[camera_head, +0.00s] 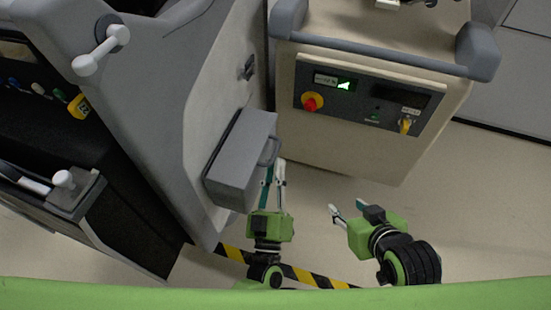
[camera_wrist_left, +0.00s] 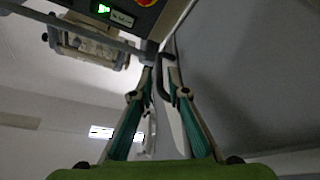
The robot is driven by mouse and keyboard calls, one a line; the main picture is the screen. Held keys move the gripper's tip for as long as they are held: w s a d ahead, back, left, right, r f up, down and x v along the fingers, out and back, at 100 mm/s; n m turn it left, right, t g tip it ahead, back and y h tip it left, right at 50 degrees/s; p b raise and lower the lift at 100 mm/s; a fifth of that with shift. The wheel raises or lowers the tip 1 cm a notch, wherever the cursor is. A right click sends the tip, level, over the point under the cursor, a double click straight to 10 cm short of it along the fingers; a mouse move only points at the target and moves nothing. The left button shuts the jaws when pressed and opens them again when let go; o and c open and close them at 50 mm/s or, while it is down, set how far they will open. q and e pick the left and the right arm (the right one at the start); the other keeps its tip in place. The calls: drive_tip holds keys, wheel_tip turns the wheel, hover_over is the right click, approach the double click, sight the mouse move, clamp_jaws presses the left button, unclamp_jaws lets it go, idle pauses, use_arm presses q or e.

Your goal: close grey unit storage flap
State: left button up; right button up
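The grey unit (camera_head: 215,85) stands at the left in the head view. Its storage flap (camera_head: 235,165) is a grey box-like front that juts out from the unit's side, so it stands open. A dark loop handle (camera_head: 271,150) is on its face. My left gripper (camera_head: 274,168) is right at the handle, its fingers apart with a gap between them. In the left wrist view the handle (camera_wrist_left: 160,85) shows between the fingertips; contact cannot be told. My right gripper (camera_head: 347,207) is open and empty, to the right of the flap.
A beige cart (camera_head: 375,145) with a grey rail, a control panel (camera_head: 368,101) and a red knob stands behind, close to the left gripper. A black open unit with tools (camera_head: 79,106) is at the far left. Floor (camera_head: 480,210) at the right is clear.

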use_arm(q)
drive_tip(key=v, duration=0.9)
